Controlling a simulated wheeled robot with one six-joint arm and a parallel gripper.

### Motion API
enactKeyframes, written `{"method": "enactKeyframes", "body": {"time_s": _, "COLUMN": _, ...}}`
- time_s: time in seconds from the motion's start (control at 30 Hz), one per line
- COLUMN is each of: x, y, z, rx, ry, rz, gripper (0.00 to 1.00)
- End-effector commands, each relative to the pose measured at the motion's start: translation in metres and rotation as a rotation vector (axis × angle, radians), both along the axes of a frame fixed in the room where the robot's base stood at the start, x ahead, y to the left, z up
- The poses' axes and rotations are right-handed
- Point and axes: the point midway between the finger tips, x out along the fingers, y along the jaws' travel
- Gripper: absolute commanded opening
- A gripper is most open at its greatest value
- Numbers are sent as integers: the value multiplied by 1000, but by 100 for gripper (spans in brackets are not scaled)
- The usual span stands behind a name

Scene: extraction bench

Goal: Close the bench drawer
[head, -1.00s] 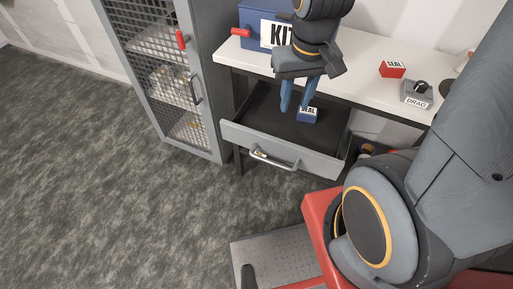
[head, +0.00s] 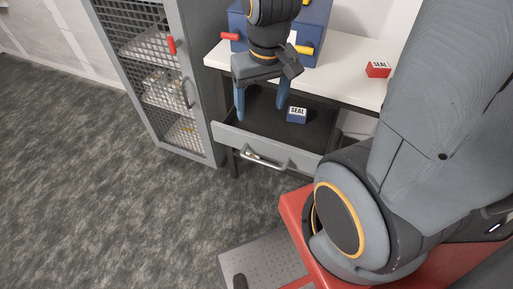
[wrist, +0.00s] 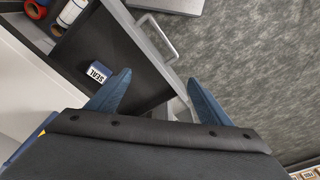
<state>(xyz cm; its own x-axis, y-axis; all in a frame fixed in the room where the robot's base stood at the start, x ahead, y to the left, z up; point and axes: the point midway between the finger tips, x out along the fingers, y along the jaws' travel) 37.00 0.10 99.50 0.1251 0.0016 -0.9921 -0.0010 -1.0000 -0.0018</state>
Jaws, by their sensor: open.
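The bench drawer is pulled open, with its grey front panel (head: 228,135) and metal handle (head: 265,161) facing the floor. In the wrist view, the drawer front (wrist: 135,39) runs diagonally, with its handle (wrist: 165,45) to the right. A small blue SEAL box (head: 296,116) lies inside the drawer; it also shows in the wrist view (wrist: 98,73). My gripper (head: 261,112) hangs over the drawer, behind its front in the head view, fingers spread and empty. In the wrist view my gripper (wrist: 159,76) has its blue fingers either side of the panel's line; contact cannot be told.
The white benchtop (head: 345,80) above the drawer carries a blue case (head: 318,35) and a red SEAL box (head: 378,69). A mesh-door cabinet (head: 190,115) stands close left of the drawer. The carpet (head: 120,210) in front is clear.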

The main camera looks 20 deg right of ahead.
Motion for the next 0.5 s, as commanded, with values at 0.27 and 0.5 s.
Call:
{"method": "enactKeyframes", "body": {"time_s": 0.27, "x": 15, "y": 21, "z": -13, "rx": -58, "ry": 19, "rz": 307, "gripper": 29}}
{"method": "enactKeyframes", "body": {"time_s": 0.5, "x": 53, "y": 83, "z": -48, "rx": -225, "ry": 75, "rz": 1220, "gripper": 0}}
